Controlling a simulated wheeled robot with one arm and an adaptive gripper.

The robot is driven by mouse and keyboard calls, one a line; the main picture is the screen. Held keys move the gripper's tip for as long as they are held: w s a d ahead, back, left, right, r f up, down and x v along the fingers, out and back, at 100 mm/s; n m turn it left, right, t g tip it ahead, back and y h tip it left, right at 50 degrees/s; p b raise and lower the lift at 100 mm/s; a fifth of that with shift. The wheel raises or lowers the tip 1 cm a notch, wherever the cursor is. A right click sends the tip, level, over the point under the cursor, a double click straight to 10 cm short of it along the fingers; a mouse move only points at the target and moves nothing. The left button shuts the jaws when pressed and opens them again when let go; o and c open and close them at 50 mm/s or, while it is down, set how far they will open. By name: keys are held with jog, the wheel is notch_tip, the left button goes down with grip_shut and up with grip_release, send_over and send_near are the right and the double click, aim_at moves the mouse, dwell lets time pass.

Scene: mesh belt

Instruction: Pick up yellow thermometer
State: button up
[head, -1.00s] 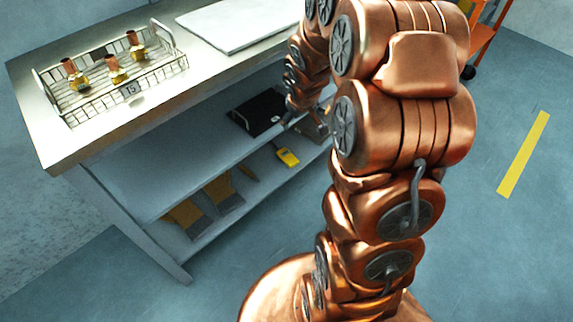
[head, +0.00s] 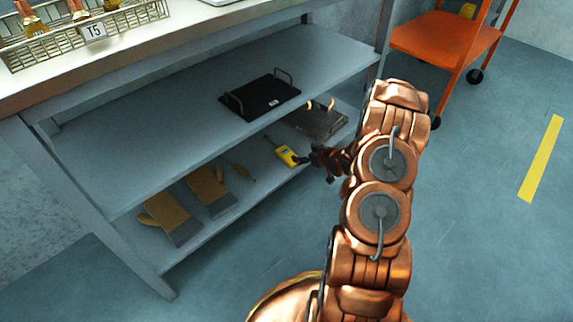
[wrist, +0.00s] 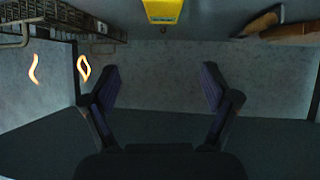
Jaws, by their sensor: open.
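The yellow thermometer (head: 286,156) lies on the lower shelf (head: 262,178) of the metal bench, with a thin dark probe pointing to the back left. My gripper (head: 318,162) is just to its right at the shelf's front edge, and the two look close together. In the wrist view the thermometer's yellow body (wrist: 162,10) shows at the top centre, partly cut off by the frame. It lies beyond the fingertips, on the line between them. My gripper (wrist: 160,85) is open there, with nothing between its fingers.
A dark metal basket (head: 318,120) with orange glowing loops sits behind my gripper. A black tray (head: 260,97) stands on the middle shelf above. An orange cart (head: 443,38) stands at right.

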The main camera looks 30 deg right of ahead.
jog(key=t+b, duration=0.2)
jog(key=b, duration=0.1)
send_near(297, 166)
jog(key=w+r, duration=0.2)
jog(key=w, duration=0.1)
jog(key=shift+y, duration=0.4)
jog(key=b+x, duration=0.1)
jog(key=x, duration=0.2)
jog(key=b+x, duration=0.2)
jog(key=x, duration=0.2)
jog(key=shift+s+f, duration=0.1)
jog(key=shift+f, duration=0.35)
jog(key=shift+w+a+f, duration=0.1)
jog(key=shift+w, duration=0.35)
jog(key=shift+c, duration=0.3)
jog(key=c, duration=1.3)
